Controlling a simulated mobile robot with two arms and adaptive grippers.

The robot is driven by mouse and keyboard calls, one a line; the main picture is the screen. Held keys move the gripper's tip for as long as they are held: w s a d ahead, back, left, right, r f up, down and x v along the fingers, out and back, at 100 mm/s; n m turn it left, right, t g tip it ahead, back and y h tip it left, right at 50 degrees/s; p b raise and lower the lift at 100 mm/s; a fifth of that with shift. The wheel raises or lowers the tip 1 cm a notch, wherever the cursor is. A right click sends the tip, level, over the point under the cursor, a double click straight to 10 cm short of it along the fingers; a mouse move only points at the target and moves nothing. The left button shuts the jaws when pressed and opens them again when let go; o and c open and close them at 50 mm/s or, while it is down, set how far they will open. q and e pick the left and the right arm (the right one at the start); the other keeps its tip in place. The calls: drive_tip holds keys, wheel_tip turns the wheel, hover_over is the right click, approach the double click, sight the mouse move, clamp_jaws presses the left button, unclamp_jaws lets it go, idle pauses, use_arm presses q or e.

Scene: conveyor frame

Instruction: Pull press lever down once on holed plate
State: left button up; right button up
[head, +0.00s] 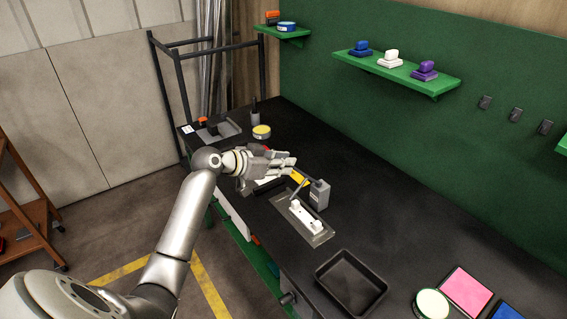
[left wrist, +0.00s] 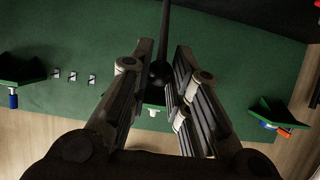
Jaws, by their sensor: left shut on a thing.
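My left gripper (head: 288,160) is over the bench, beside and above the small grey press (head: 319,195). In the left wrist view, a dark ball knob on a thin rod, the press lever (left wrist: 160,73), lies between the two fingers of my left gripper (left wrist: 165,85), which is shut on it. In the head view the fingers hide the knob. A white plate (head: 307,218) lies on the flat grey base (head: 318,238) in front of the press; its holes are too small to make out clearly. My right gripper is not in view.
A black empty tray (head: 350,283) stands near the front edge of the black bench. A pink pad (head: 466,291) and a round green-rimmed pad (head: 432,304) lie to its right. A yellow-topped tin (head: 261,132) stands farther back. Green shelves (head: 435,82) hang on the wall.

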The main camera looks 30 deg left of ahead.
use_arm(q)
drive_tip(key=s+a+f+b, duration=0.1)
drive_tip(key=s+f+b, duration=0.2)
drive_tip(key=f, duration=0.3)
drive_tip(key=shift+s+a+b, duration=0.35)
drive_tip(key=shift+s, duration=0.25)
